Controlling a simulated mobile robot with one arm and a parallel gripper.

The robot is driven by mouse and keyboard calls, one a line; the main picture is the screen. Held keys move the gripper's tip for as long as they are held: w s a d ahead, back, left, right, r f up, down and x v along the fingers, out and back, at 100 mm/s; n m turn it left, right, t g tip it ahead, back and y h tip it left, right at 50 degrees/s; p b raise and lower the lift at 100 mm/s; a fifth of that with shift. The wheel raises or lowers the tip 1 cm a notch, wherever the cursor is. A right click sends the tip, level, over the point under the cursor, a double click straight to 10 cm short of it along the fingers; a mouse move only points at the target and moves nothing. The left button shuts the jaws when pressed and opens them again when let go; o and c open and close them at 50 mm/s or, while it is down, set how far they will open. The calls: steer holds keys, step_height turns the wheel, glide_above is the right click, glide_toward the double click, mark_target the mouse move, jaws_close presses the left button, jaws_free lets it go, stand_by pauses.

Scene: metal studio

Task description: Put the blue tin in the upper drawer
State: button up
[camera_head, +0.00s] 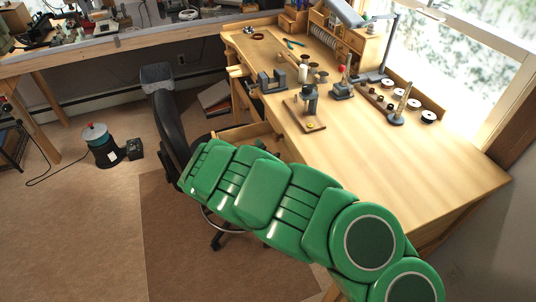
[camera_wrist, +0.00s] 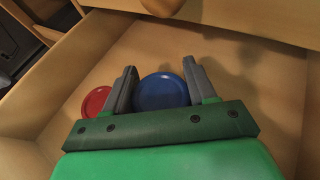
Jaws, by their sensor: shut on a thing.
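The blue tin (camera_wrist: 163,91) is round and lies between the two fingers of my gripper (camera_wrist: 160,88) in the wrist view. The gripper is shut on it, inside or just over an open wooden drawer (camera_wrist: 255,105). Above this drawer is a wooden front with a round knob (camera_wrist: 163,6), like a shut drawer. Whether the tin touches the drawer floor is not clear. In the head view an open drawer (camera_head: 243,132) sticks out from the desk; my green arm hides the gripper and tin there.
A red round tin (camera_wrist: 96,101) lies in the drawer just left of my left finger. The drawer's side wall (camera_wrist: 40,80) rises on the left. The desk top (camera_head: 400,160) holds tools at its far end; its near part is clear. A black chair (camera_head: 172,125) stands close to the drawers.

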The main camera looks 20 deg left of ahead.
steer(key=o, duration=0.9)
steer(key=shift+s+d+f, duration=0.1)
steer(key=shift+s+f, duration=0.05)
steer(key=shift+f, duration=0.3)
steer(key=shift+s+d+f, duration=0.1)
steer(key=shift+s+f, duration=0.05)
steer(key=shift+f, duration=0.3)
steer(key=shift+c, duration=0.2)
steer(key=shift+o, duration=0.9)
steer(key=shift+f, duration=0.1)
steer(key=shift+s+d+f, duration=0.1)
steer(key=shift+f, duration=0.05)
steer(key=shift+s+a+r, duration=0.35)
steer(key=shift+s+r, duration=0.5)
steer(key=shift+s, duration=0.2)
steer(key=shift+s+a+r, duration=0.3)
steer(key=shift+s+r, duration=0.6)
steer(key=shift+s, duration=0.15)
steer(key=shift+s+a+r, duration=0.35)
steer(key=shift+s+r, duration=0.5)
steer(key=shift+s, duration=0.2)
